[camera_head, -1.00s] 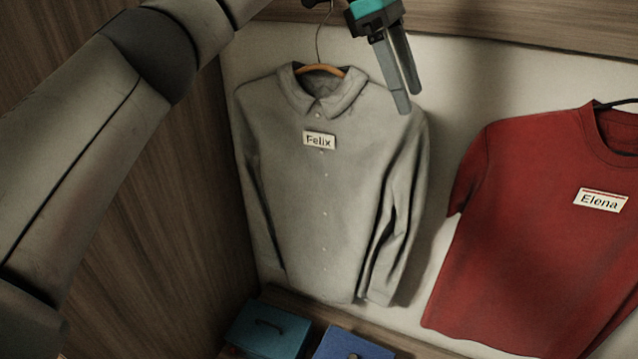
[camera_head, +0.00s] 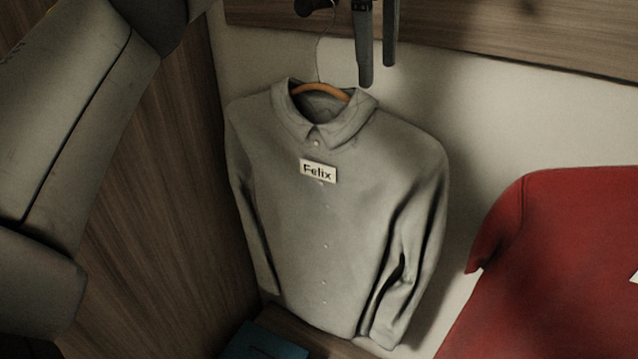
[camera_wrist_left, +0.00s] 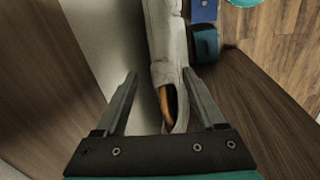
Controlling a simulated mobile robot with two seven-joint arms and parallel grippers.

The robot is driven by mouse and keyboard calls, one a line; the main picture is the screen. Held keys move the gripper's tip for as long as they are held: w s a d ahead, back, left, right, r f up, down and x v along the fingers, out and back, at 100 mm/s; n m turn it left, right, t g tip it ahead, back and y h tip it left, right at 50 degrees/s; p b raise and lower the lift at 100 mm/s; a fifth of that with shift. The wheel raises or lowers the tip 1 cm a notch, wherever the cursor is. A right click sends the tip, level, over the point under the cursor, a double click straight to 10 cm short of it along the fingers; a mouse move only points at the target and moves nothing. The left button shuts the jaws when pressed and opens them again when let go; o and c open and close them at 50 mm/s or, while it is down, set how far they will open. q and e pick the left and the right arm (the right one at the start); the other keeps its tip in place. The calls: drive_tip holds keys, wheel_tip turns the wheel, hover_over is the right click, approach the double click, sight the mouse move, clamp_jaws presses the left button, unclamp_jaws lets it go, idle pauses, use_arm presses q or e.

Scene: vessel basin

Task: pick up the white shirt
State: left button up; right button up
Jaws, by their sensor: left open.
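The white shirt (camera_head: 330,230), greyish in this light, hangs by an orange-brown hanger (camera_head: 320,91) against the pale back wall. It has a collar, buttons and a tag reading "Felix". My left gripper (camera_head: 377,75) is at the top of the head view, just above the shirt's collar and a little right of the hanger's thin hook. Its two fingers are apart with nothing held. In the left wrist view the shirt (camera_wrist_left: 168,60) is seen from above, its collar and hanger (camera_wrist_left: 164,105) lying between the open fingers (camera_wrist_left: 160,85). My right gripper is not in view.
A red shirt (camera_head: 560,270) hangs to the right, partly cut off. A wooden side panel (camera_head: 170,190) stands close on the left, and a wooden beam (camera_head: 500,45) runs along the top. A teal box (camera_head: 265,343) lies below the shirt.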

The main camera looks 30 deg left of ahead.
sight(379, 113)
use_arm(q)
drive_tip(key=x, duration=0.3)
drive_tip(key=shift+w+f, duration=0.15)
drive_tip(key=shift+f, duration=0.3)
drive_tip(key=p+x, duration=0.1)
drive_tip(key=x, duration=0.4)
drive_tip(key=shift+d, duration=0.1)
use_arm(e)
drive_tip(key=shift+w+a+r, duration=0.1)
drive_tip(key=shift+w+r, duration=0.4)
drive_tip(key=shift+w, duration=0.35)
use_arm(q)
drive_tip(key=shift+c, duration=0.3)
clamp_jaws()
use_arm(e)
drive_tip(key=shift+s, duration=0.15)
use_arm(q)
drive_tip(key=shift+r, duration=0.1)
